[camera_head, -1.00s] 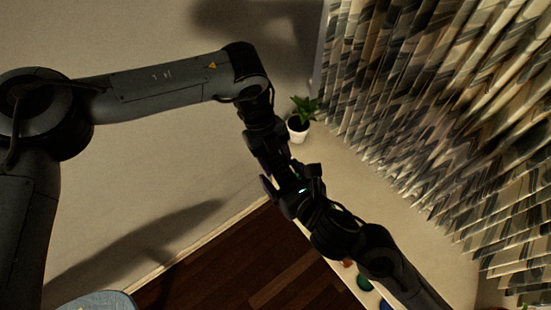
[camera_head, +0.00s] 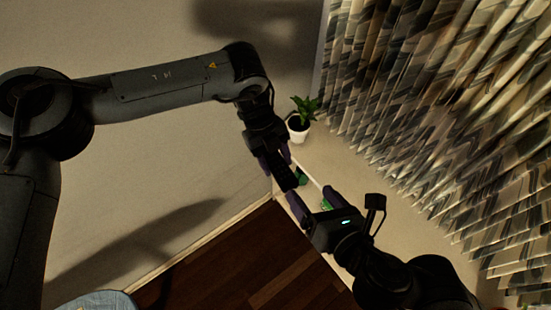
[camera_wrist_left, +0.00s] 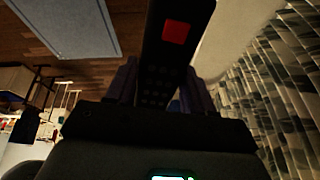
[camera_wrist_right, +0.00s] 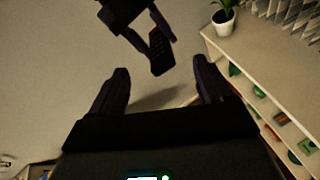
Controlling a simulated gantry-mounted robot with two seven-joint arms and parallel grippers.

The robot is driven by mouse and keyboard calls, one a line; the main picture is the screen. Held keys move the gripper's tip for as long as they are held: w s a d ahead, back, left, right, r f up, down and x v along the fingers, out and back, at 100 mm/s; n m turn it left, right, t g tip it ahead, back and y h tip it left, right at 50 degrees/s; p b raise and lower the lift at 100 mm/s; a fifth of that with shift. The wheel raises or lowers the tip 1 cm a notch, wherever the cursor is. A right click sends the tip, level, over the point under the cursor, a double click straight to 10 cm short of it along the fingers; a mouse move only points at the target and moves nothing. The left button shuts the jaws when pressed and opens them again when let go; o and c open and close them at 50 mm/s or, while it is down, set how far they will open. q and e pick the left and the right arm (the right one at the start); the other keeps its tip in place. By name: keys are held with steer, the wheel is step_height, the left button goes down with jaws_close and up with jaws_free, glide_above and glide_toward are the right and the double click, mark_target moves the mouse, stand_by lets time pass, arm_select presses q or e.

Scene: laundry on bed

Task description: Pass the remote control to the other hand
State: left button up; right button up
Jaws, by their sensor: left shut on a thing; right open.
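The remote control (camera_head: 286,177) is dark and long. My left gripper (camera_head: 272,160) is shut on it, and its free end points down and right in the head view. In the left wrist view the remote (camera_wrist_left: 166,62) stretches away from between the fingers (camera_wrist_left: 160,90), with a red patch on it. My right gripper (camera_head: 314,199) is open and empty, just below and right of the remote's free end. In the right wrist view the remote (camera_wrist_right: 160,52) is ahead of the open fingers (camera_wrist_right: 161,68), apart from them, with my left gripper (camera_wrist_right: 140,22) behind it.
A potted plant (camera_head: 299,127) stands on a pale shelf unit (camera_wrist_right: 247,80) close to both grippers. Small coloured things sit in the shelf's compartments. Patterned curtains (camera_head: 440,110) hang at the right. A dark wooden floor (camera_head: 240,265) lies below.

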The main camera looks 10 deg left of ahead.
steer(key=w+d+r+m+t+h, duration=0.25)
steer(key=w+d+r+m, duration=0.2)
steer(key=m, duration=0.95)
steer(key=s+d+f+m+g+h, duration=0.3)
steer(key=d+f+m, duration=0.5)
steer(key=m, duration=0.7)
steer(key=s+d+f+m+g+h, duration=0.1)
steer(key=s+d+f+m+g, duration=0.2)
steer(key=s+f, duration=0.4)
steer(key=s+d+f+m+g+h, duration=0.1)
steer(key=s+d+f+m+g, duration=0.2)
steer(key=s+f, duration=0.5)
step_height(320, 180, down, 4)
steer(key=shift+s+d+f+m+g, duration=0.1)
steer(key=shift+s+d+m+g, duration=0.2)
steer(key=shift+m+g, duration=0.5)
steer(key=shift+t, duration=0.25)
